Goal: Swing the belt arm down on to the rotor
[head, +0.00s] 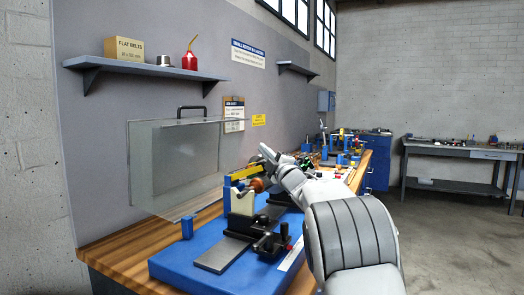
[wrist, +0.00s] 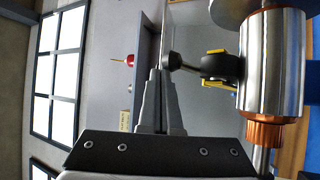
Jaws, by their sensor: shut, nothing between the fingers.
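The rotor, a steel cylinder (wrist: 270,75) with copper windings, lies at the right of the wrist view. In the head view its copper part (head: 259,185) shows on the blue balancing machine (head: 180,265). A black and yellow arm piece, seemingly the belt arm (wrist: 222,67), is beside the rotor in the wrist view, with a thin rod ending in a black knob (wrist: 173,62). A yellow bar (head: 245,171) shows above the machine in the head view. My gripper (wrist: 157,72) is shut and empty, its tips at or right beside the knob; I cannot tell if they touch.
A clear guard with a black handle (head: 178,165) stands raised behind the machine. A shelf (head: 150,68) with a belt box and red oil can is on the wall above. Other tools crowd the bench farther right. A second bench (head: 455,151) stands at the back.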

